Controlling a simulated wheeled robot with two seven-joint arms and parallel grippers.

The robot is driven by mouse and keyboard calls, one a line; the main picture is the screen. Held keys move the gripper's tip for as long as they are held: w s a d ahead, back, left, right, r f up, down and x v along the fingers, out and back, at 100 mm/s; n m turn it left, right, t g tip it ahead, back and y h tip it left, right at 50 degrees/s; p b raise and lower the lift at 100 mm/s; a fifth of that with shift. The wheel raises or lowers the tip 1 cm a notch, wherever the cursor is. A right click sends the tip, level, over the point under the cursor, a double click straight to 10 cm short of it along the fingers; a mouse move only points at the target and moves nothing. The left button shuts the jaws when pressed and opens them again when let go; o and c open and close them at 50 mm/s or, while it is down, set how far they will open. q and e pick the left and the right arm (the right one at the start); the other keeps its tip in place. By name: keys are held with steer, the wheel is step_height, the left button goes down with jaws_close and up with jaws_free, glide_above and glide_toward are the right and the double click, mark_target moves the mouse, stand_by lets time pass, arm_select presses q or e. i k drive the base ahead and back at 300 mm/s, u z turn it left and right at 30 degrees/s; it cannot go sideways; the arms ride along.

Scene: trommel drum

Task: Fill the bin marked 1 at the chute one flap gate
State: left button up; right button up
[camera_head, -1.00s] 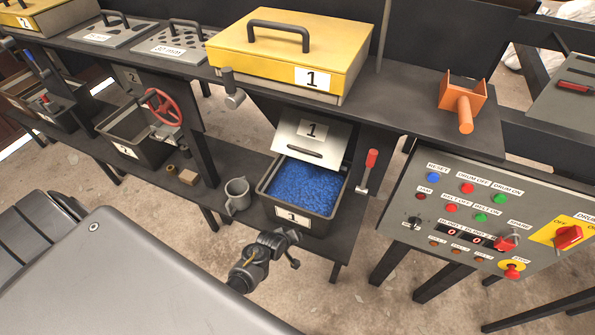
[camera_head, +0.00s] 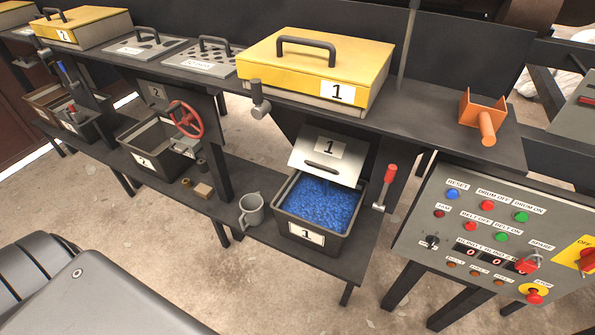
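The bin marked 1 (camera_head: 306,236) stands on the lower shelf under chute one and holds a heap of blue granules (camera_head: 318,203) close to its rim. The flap gate marked 1 (camera_head: 328,157) is a pale metal plate with a slot handle, tilted over the back of the bin. A lever with a red handle (camera_head: 391,172) stands upright just right of the gate. Neither gripper shows in the head view now.
A grey jug (camera_head: 251,210) stands left of the bin. The yellow lidded box marked 1 (camera_head: 312,70) is above. A bin marked 2 (camera_head: 146,160) and red handwheel (camera_head: 186,119) are left; a control panel (camera_head: 470,215) is right. Floor in front is clear.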

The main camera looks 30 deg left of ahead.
mark_target(331, 155)
steer(key=u, duration=0.4)
steer(key=k, duration=0.5)
steer(key=u, duration=0.85)
steer(key=i, duration=0.95)
steer(key=z, duration=0.65)
steer(key=i, duration=0.65)
steer(key=z, duration=0.6)
